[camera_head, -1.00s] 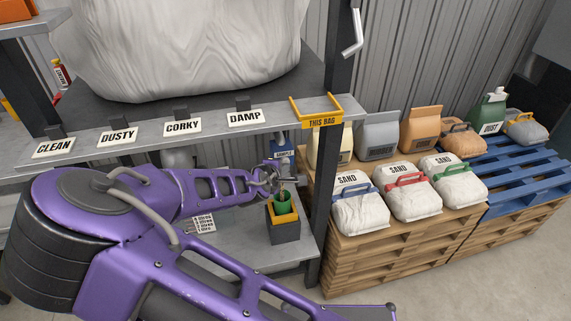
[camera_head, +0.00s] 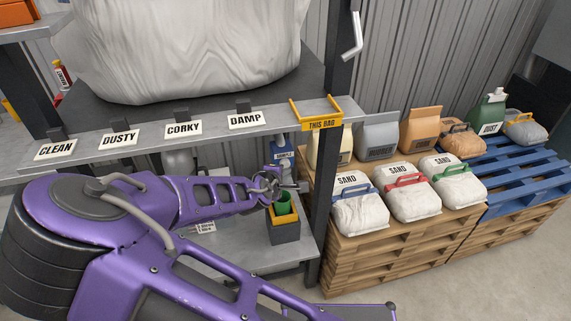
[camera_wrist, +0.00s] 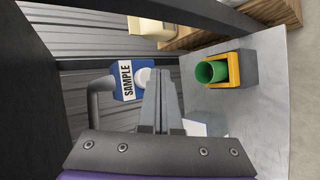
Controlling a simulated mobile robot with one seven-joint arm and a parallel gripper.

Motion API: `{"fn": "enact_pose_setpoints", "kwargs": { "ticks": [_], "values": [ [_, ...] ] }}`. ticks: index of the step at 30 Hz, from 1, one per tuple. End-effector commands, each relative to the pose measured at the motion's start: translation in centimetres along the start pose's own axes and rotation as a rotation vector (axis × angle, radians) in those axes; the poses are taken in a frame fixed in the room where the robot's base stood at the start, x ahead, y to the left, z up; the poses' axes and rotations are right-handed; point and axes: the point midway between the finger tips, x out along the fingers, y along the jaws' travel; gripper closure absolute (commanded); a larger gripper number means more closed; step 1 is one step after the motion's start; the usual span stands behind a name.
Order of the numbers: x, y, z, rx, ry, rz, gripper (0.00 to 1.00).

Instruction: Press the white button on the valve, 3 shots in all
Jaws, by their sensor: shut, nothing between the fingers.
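The blue valve (camera_wrist: 117,88) with a SAMPLE label is at centre left in the wrist view. It also shows in the head view (camera_head: 282,153), behind and above my gripper. Its white button (camera_wrist: 143,77) faces the wrist camera; my fingers cover part of its right side. My gripper (camera_wrist: 161,75) is shut and empty, its tips overlapping the button's edge in the picture. I cannot tell whether they touch it. In the head view my gripper (camera_head: 294,187) is below the valve. A green cup (camera_wrist: 211,71) sits in a grey, yellow-rimmed holder (camera_wrist: 236,70) to the right.
The holder (camera_head: 285,232) stands on the lower shelf, close to the dark post (camera_head: 322,220). Cards reading CLEAN, DUSTY, CORKY and DAMP line the upper shelf edge (camera_head: 212,128). Sand bags (camera_head: 415,203) on wooden pallets (camera_head: 385,255) stand to the right.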

Motion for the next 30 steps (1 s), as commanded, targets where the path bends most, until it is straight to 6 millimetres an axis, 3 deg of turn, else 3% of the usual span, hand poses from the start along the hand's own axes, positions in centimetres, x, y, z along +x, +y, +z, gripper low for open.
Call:
{"fn": "enact_pose_setpoints", "kwargs": {
  "ticks": [11,30],
  "values": [
    [-0.2,-0.2,0.2,0.000,-0.001,-0.001,1.00],
    [-3.6,-2.7,2.7,0.000,-0.001,-0.001,1.00]
  ]
}}
